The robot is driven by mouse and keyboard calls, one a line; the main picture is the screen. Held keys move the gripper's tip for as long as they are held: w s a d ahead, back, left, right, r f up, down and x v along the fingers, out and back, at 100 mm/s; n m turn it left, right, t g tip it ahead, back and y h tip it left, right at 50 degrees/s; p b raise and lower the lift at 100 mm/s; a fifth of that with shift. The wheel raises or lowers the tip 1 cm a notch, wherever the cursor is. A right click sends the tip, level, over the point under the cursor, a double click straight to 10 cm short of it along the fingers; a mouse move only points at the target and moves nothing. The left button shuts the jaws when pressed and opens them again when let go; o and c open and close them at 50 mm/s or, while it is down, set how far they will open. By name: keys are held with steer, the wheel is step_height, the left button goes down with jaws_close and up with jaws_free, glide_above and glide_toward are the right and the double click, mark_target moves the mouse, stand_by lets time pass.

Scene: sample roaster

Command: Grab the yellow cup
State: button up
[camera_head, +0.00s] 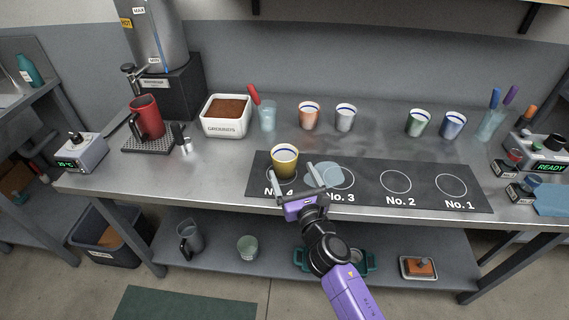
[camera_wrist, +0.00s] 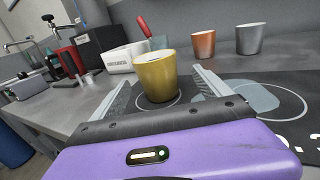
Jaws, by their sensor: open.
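The yellow cup (camera_head: 284,162) stands upright on the dark mat, on the circle labelled No. 4. It has a pale inside with a blue ring. My gripper (camera_head: 290,180) is open at the front edge of the cup in the head view. In the wrist view the cup (camera_wrist: 155,77) stands ahead, between the lines of the two spread fingers of my gripper (camera_wrist: 160,86). The cup's base and part of its circle show; I cannot tell whether either finger touches it.
The dark mat (camera_head: 374,198) has circles No. 3, No. 2 and No. 1 to the right. Behind stand an orange cup (camera_head: 309,116), a grey cup (camera_head: 345,118), a green cup (camera_head: 419,123), a blue cup (camera_head: 453,125) and a white grounds box (camera_head: 226,129). A red pitcher (camera_head: 147,117) stands left.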

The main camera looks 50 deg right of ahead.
mark_target(281, 153)
steer(key=x, duration=0.4)
steer(key=shift+w+d, duration=0.15)
steer(key=shift+w, duration=0.1)
steer(key=b+x, duration=0.1)
steer(key=x, duration=0.3)
steer(key=shift+w+f, duration=0.1)
steer(key=shift+w, duration=0.4)
steer(key=c, duration=1.7)
step_height(281, 153, up, 20)
steer(key=p, duration=1.5)
steer(key=shift+p, duration=0.4)
